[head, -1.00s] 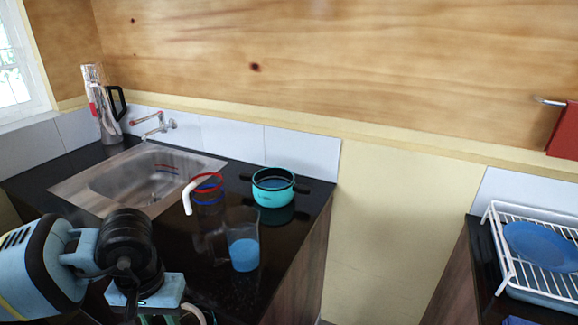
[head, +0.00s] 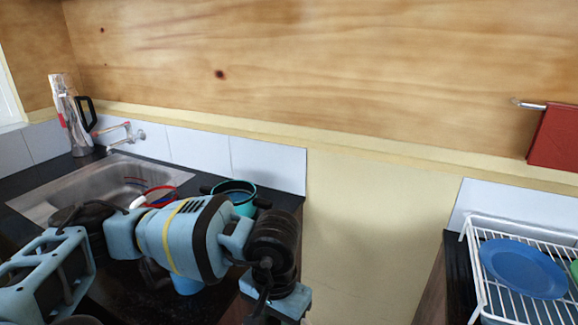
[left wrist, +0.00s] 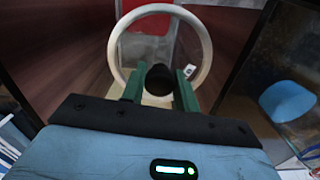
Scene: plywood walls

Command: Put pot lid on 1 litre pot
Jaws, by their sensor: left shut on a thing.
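My left gripper (left wrist: 158,85) is shut on the black knob (left wrist: 158,78) of the pot lid. The lid's pale round rim (left wrist: 204,45) shows beyond the fingers in the left wrist view, with a see-through middle. In the head view my left arm reaches across the counter; its fingers and the lid are below the picture's edge. The teal pot (head: 244,207) with dark handles stands on the counter near the tiled wall, uncovered at the top. My arm hides part of its front. The lid is apart from the pot. My right gripper is not in view.
The sink (head: 100,180) and a flask (head: 72,120) are at left. A white dish rack (head: 483,290) with a blue plate (head: 522,267) stands right, across a gap.

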